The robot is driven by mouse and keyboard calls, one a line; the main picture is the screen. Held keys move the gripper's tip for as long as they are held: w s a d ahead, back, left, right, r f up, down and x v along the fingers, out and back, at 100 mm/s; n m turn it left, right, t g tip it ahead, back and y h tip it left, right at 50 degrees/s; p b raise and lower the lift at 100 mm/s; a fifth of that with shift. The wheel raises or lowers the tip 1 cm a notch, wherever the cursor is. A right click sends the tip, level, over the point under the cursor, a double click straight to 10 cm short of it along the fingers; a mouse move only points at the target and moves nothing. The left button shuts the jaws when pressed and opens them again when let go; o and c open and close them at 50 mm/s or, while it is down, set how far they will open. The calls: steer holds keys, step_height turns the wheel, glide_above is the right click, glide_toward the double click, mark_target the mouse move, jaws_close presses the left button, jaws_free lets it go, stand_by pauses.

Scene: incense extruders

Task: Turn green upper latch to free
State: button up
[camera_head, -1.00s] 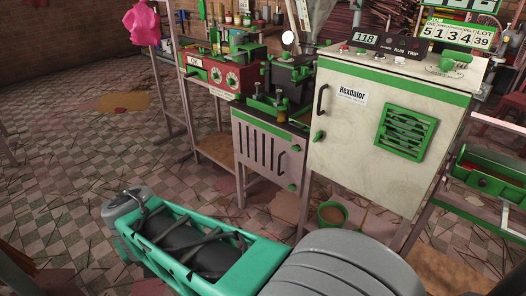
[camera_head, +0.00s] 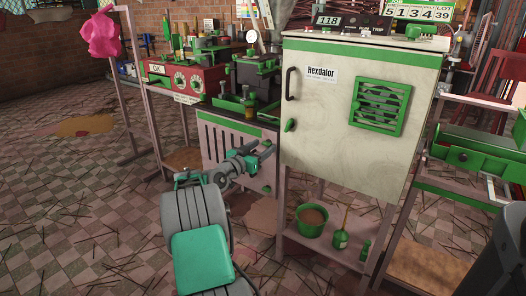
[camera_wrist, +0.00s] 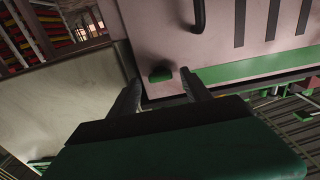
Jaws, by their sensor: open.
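The green upper latch (camera_wrist: 160,75) sits on the slotted panel (camera_wrist: 225,50) near its edge, and shows between my fingertips in the wrist view. In the head view my gripper (camera_head: 264,152) covers it. My gripper (camera_wrist: 160,84) is open, with one finger on each side of the latch in the picture; I cannot tell whether either finger touches it. The panel's black handle (camera_wrist: 198,15) shows above the latch in the wrist view, which looks turned over. A lower green latch (camera_head: 267,189) is on the same panel.
The white cabinet (camera_head: 340,130) stands right beside the slotted panel, with its own green latch (camera_head: 290,125) and black handle (camera_head: 291,84). The tiled floor at left is open.

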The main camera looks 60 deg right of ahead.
steer(key=shift+s+d, duration=0.1)
steer(key=shift+d, duration=0.4)
steer(key=shift+r, duration=0.1)
jaws_close()
